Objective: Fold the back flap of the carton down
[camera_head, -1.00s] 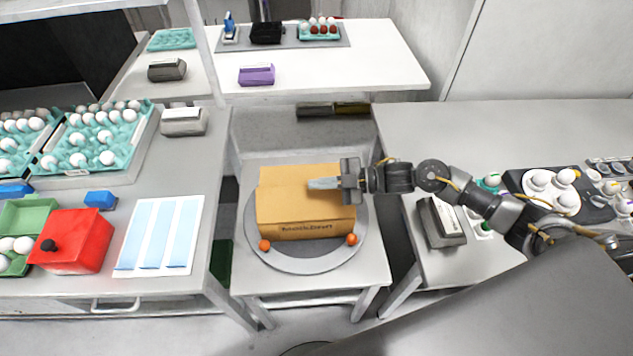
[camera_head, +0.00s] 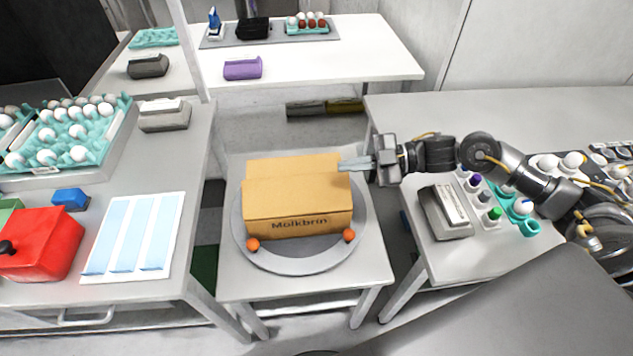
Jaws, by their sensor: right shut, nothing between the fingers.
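The tan cardboard carton (camera_head: 298,222) sits on a grey round turntable (camera_head: 290,266), its printed side towards me. A tan panel, seemingly the back flap (camera_head: 292,167), shows along the carton's far edge; I cannot tell whether it is flat or tilted up. My right gripper (camera_head: 356,164) comes in from the right, its fingers shut and empty. The fingertips are at the carton's far right corner, beside the end of that panel; I cannot tell whether they touch it. My left gripper is not in view.
Two orange balls (camera_head: 253,245) (camera_head: 349,235) sit on the turntable at the carton's front corners. A grey device (camera_head: 447,213) stands on the right table. The left table holds a red box (camera_head: 42,243) and a blue-striped sheet (camera_head: 133,235). Open floor lies behind the turntable's stand.

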